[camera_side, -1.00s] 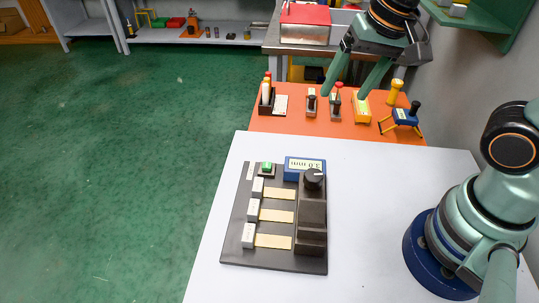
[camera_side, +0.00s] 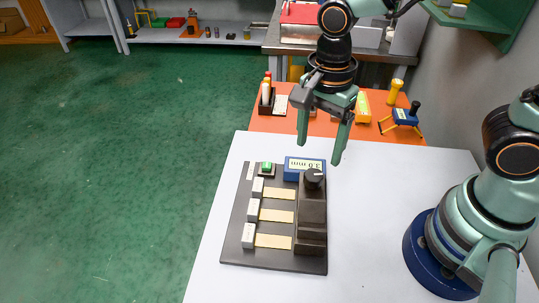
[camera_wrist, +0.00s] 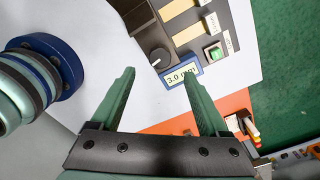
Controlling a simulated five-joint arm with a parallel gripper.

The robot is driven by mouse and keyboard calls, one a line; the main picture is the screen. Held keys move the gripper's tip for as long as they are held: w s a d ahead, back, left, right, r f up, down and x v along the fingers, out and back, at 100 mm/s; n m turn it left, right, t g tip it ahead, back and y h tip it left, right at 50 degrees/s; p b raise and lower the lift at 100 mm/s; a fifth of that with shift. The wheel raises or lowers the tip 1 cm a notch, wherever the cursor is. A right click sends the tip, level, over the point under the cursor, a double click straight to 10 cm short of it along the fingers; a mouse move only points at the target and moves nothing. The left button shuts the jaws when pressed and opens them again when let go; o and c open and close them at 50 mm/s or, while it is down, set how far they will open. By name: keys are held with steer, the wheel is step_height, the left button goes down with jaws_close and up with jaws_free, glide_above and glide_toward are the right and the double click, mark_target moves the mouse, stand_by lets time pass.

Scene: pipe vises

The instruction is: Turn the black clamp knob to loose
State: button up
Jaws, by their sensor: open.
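The black clamp knob (camera_side: 313,178) sits at the top right of a dark board (camera_side: 272,262), on a dark clamp block (camera_side: 312,214). In the wrist view the knob (camera_wrist: 160,57) lies ahead of the fingers, left of the gap's middle. My gripper (camera_side: 318,152) is open and empty, above and behind the knob in the side view, with its fingers pointing down. It also shows in the wrist view (camera_wrist: 160,85), its two green fingers spread apart. A blue display (camera_side: 305,166) reading about 3.0 mm stands beside the knob; one finger partly covers it in the wrist view.
A green button (camera_side: 267,168) and several pale strips with white blocks (camera_side: 249,235) are on the board's left. The white table (camera_side: 370,215) is clear right of the board. Behind it an orange surface (camera_side: 285,122) holds small tools and stands.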

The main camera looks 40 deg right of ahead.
mark_target(314, 175)
step_height(314, 175, down, 8)
steer(key=shift+r, duration=0.15)
stand_by(0.3)
jaws_close()
